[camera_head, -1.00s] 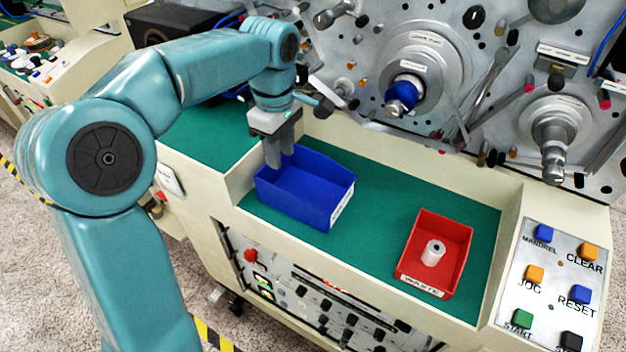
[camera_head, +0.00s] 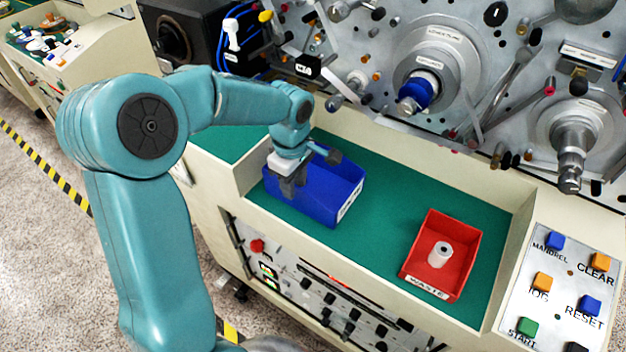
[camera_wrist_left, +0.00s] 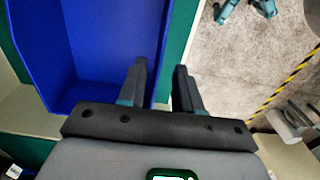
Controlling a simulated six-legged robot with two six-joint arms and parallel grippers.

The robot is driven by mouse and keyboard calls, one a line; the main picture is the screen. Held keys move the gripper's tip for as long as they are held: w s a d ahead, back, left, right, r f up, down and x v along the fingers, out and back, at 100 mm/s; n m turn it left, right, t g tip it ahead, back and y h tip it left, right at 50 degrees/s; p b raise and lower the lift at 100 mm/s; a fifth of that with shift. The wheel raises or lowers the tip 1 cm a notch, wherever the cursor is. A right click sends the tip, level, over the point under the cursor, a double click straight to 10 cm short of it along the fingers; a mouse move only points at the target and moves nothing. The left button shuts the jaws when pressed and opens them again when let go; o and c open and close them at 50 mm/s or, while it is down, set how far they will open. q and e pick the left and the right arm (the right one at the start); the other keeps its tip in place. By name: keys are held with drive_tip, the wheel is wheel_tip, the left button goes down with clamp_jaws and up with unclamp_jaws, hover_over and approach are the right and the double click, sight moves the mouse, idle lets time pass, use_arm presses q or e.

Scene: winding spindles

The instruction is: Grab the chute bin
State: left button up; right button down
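The chute bin appears to be the blue open-topped bin (camera_head: 335,190) on the green work surface, with a white label on its right end. My left gripper (camera_head: 288,188) is low at the bin's left part, pointing down. In the left wrist view the bin (camera_wrist_left: 100,45) fills the upper left. The two dark fingers (camera_wrist_left: 161,80) are apart there, one over the bin's inside and one outside its side wall. The wall seems to lie between them; contact cannot be told. My right gripper is not in view.
A red waste bin (camera_head: 414,284) holding a white spool (camera_head: 440,254) stands to the right on the green surface (camera_head: 375,228). A cream ledge borders the front. A button panel (camera_head: 565,285) is at far right. The spindle machine (camera_head: 480,80) rises behind.

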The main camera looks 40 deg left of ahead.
use_arm(q)
drive_tip(key=f, duration=0.4)
drive_tip(key=shift+w+a+p, duration=0.15)
drive_tip(key=shift+w+p, duration=0.05)
drive_tip(key=shift+p, duration=0.15)
drive_tip(key=shift+s, duration=0.1)
drive_tip(key=shift+f, duration=0.1)
clamp_jaws()
